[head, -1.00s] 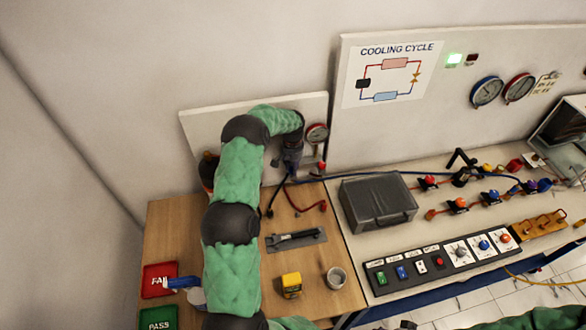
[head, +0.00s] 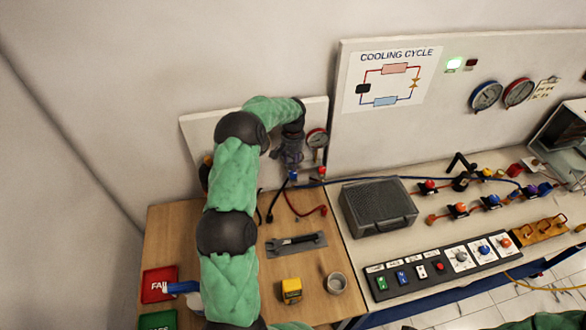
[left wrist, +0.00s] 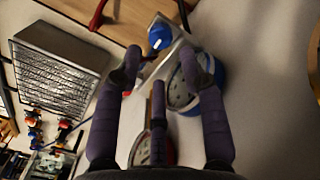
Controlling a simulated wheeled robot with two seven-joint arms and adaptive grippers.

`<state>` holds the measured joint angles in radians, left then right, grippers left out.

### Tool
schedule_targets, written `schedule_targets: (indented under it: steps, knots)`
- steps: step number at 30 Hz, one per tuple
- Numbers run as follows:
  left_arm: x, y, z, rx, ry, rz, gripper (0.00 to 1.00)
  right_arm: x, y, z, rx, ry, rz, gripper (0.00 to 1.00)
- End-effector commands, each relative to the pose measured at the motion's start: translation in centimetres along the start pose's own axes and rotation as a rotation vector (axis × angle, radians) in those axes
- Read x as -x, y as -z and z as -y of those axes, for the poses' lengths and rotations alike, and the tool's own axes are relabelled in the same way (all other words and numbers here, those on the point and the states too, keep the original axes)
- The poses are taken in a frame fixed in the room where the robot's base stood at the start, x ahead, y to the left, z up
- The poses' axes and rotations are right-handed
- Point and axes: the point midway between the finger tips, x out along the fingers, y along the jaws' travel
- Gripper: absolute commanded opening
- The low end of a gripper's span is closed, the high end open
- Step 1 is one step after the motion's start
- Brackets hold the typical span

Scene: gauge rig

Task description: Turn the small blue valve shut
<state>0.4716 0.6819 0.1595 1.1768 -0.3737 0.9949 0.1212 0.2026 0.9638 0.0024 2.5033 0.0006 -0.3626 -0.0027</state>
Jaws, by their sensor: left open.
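The small blue valve (head: 293,176) is on the manifold by the wall panel, just below my left gripper (head: 291,164) in the head view. In the left wrist view the blue valve (left wrist: 160,37), with a pale mark on its face, lies just beyond the spread fingertips of my left gripper (left wrist: 160,66). The fingers are open and nothing is between them. I cannot tell whether any finger touches the valve. A red valve (head: 322,171) is to the right of the blue one. My right gripper is not in view.
A gauge with a red rim (head: 317,138) hangs close to the right of my left gripper. A blue hose and a red hose (head: 305,208) run below. A grey case (head: 377,207) stands to the right. A yellow device (head: 291,290) and a metal cup (head: 336,282) are on the wooden table.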

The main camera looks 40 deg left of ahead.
Motion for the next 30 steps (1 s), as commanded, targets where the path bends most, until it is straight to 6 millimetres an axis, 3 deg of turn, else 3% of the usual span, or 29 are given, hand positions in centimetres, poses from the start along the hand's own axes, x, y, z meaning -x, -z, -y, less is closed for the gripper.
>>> schedule_targets:
  steps: [4, 10, 30]
  knots:
    - [2.7, 0.1, -0.1, 0.000, -0.001, -0.003, 0.41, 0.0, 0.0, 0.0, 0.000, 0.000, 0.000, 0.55]
    - [4.6, 0.0, 0.0, 0.001, -0.001, 0.000, 0.41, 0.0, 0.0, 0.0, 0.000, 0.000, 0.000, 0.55]
    - [5.0, 0.0, 0.0, 0.000, -0.001, 0.001, 0.41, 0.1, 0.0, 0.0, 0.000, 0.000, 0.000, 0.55]
